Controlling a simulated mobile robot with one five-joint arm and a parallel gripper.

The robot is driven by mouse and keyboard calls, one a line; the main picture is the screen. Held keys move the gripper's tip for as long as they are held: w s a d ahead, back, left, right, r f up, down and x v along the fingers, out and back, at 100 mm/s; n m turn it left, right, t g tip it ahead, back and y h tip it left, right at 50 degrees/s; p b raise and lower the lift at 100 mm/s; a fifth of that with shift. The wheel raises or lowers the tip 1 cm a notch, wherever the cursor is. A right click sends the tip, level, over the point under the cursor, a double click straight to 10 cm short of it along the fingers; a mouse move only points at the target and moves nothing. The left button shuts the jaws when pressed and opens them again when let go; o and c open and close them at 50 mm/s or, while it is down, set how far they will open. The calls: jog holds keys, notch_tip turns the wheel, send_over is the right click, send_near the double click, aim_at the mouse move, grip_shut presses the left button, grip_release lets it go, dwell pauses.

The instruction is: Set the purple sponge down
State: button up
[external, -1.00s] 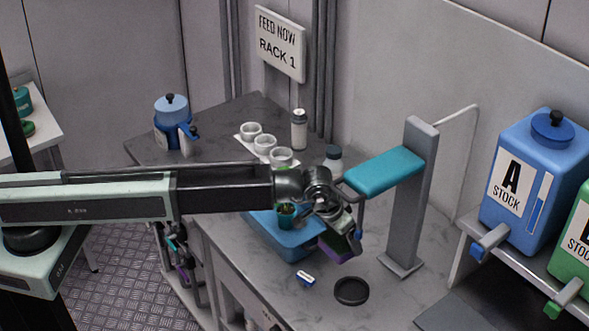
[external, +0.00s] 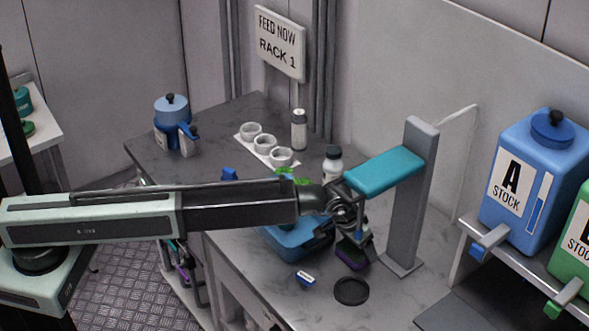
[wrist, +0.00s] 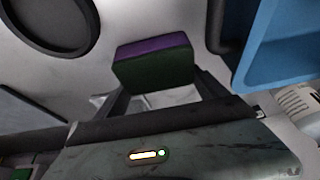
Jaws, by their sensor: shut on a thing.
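The purple sponge (external: 352,260), purple with a dark green layer, is between the fingers of my gripper (external: 352,240). In the wrist view the sponge (wrist: 152,58) sits at the tips of my gripper (wrist: 158,88), which is shut on it. The external view shows the sponge low over the grey counter (external: 300,310), just right of the blue tub (external: 300,245). I cannot tell whether its underside touches the counter. My arm hides part of the tub.
A black round dish (external: 352,291) and a small blue-and-white item (external: 305,279) lie in front. The grey post (external: 408,200) with a teal arm stands close on the right. White cups (external: 281,157) and a white bottle (external: 333,163) stand behind.

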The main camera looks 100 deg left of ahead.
aim_at(346, 253)
jog(key=shift+f, duration=0.2)
jog(key=o, duration=1.2)
jog(key=shift+r, duration=0.1)
jog(key=shift+r+p, duration=0.3)
jog(key=shift+p, duration=0.05)
jog(key=p+v, duration=1)
jog(key=v, duration=0.1)
jog(key=shift+s+d+r+p, duration=0.15)
jog(key=shift+r+p, duration=0.15)
jog(key=shift+p, duration=0.1)
